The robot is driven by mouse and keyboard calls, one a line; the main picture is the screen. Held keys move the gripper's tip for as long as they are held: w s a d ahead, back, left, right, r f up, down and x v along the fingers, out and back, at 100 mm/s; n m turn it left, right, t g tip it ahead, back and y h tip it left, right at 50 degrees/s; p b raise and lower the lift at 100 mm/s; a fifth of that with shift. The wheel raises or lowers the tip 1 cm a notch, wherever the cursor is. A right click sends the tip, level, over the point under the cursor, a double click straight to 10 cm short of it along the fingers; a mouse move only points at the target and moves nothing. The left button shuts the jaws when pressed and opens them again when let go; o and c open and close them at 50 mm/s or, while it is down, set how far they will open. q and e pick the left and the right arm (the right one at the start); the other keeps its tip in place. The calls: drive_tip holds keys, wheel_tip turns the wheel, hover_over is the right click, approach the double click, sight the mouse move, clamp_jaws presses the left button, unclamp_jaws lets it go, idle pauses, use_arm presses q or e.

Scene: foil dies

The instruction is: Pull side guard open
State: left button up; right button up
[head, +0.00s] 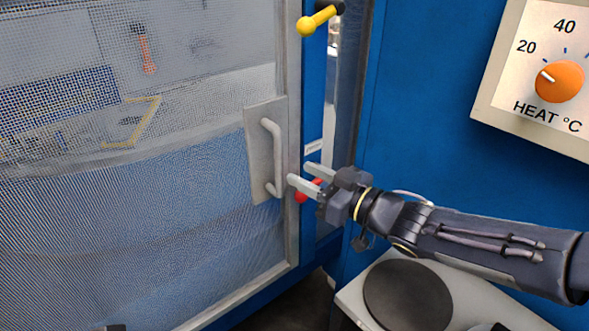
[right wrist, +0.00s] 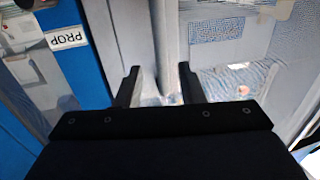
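The side guard is a mesh panel (head: 140,225) in a grey metal frame, filling the left of the head view; it appears closed. Its upright grey bar handle (head: 269,158) sits on a plate near the guard's right edge. My right gripper (head: 299,173) is open and empty, its fingertips just right of the handle and apart from it. In the right wrist view the spread fingers (right wrist: 159,72) have a grey upright piece beyond them; I cannot tell whether it is frame or handle. The left gripper cannot be made out.
A heat dial (head: 559,81) is at upper right. A grey unit with a dark round plate (head: 408,295) stands below my right arm. A "PROP" label (right wrist: 67,38) shows in the wrist view.

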sight(282, 164)
drive_tip(key=x, duration=0.7)
drive_tip(key=shift+w+a+r, duration=0.1)
drive_tip(key=shift+a, duration=0.2)
clamp_jaws()
